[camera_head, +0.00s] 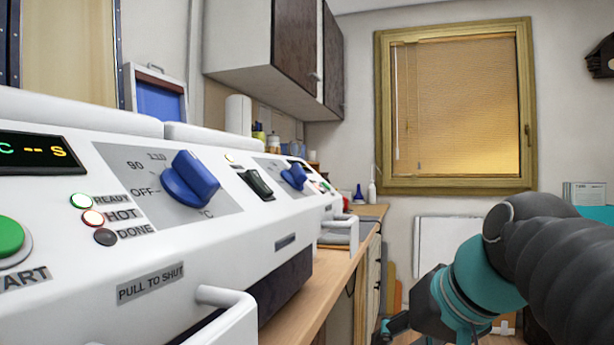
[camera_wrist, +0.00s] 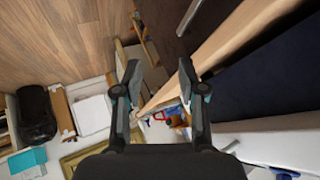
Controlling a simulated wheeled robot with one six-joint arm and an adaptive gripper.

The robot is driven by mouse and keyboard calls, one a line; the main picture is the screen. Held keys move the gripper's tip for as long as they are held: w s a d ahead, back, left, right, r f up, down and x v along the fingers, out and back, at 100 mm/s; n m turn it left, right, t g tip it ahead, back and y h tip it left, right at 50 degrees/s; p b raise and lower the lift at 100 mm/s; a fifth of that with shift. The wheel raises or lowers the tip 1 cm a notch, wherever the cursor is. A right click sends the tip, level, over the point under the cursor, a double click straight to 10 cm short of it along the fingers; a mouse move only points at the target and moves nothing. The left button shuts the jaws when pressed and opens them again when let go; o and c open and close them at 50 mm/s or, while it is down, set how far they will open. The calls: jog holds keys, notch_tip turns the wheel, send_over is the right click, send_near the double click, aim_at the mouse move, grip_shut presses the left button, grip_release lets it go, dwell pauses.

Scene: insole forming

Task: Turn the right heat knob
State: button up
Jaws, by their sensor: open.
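In the head view, a white forming machine (camera_head: 240,225) runs along the left with two blue heat knobs. The nearer knob (camera_head: 190,180) sits on a grey dial plate marked OFF, 90 and 110. The farther knob (camera_head: 294,176), to its right, sits on a similar plate; its setting is too small to read. My gripper (camera_wrist: 158,80) is open and empty in the wrist view, pointing down past the bench edge. In the head view it shows partly at the bottom, right of the machine and apart from both knobs.
A dark rocker switch (camera_head: 256,184) sits between the knobs. White pull handles (camera_head: 230,300) stick out from the machine's front. The wooden bench (camera_head: 315,290) edge runs beneath it. The space right of the bench is open.

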jog(key=w+a+r+n+t+y+b, duration=0.1)
jog(key=w+r+n+t+y+b, duration=0.15)
jog(key=r, duration=1.55)
jog(key=n+y, duration=0.2)
jog(key=y, duration=0.2)
send_near(301, 168)
jog(key=b+x, duration=0.1)
jog(key=x, duration=0.7)
jog(key=shift+w, duration=0.1)
grip_shut()
